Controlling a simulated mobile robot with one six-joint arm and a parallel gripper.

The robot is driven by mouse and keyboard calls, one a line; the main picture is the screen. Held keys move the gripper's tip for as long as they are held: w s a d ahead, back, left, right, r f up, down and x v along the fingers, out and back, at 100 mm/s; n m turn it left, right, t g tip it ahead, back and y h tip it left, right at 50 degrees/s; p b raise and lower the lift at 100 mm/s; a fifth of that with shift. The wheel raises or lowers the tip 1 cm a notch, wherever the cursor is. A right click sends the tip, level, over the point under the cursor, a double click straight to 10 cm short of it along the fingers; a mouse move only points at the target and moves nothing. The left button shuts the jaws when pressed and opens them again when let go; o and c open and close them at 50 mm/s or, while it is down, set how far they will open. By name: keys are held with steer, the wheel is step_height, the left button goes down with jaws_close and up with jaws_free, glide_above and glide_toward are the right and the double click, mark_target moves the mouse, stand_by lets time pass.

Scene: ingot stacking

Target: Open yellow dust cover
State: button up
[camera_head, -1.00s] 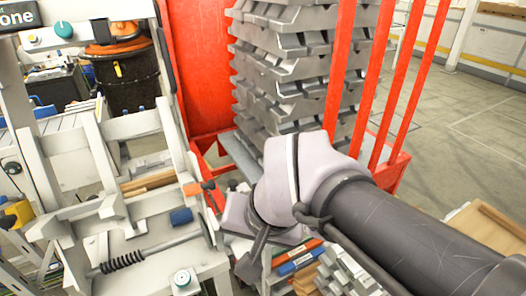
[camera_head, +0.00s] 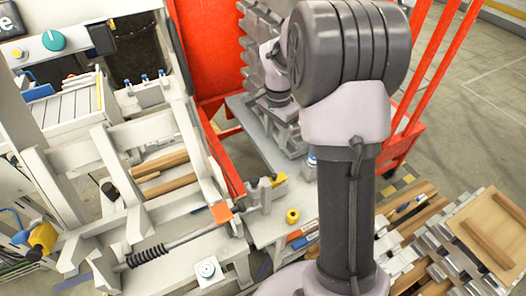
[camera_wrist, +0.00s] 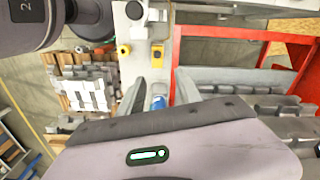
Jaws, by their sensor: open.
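In the head view, a yellow angled part (camera_head: 279,180) and a round yellow part with a dark top (camera_head: 292,216) are on the grey bench left of my arm. My gripper is open, its two grey fingers apart, with a blue thing (camera_wrist: 158,101) showing between them.
A red frame (camera_head: 205,45) and stacked grey ingots (camera_head: 258,40) stand behind the bench. A white slatted rack (camera_head: 110,160) with a spring rod (camera_head: 150,253) is at left. More ingots and a wooden board (camera_head: 490,235) lie at right. Open floor is at the far right.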

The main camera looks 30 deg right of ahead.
mark_target(275, 175)
steer(key=f+b, duration=0.2)
steer(key=f, duration=0.3)
steer(key=f+b, duration=0.2)
steer(key=f, duration=0.4)
steer(key=f+b, duration=0.2)
steer(key=f, duration=0.4)
steer(key=shift+s+f, duration=0.1)
steer(key=shift+s, duration=0.3)
jaws_close()
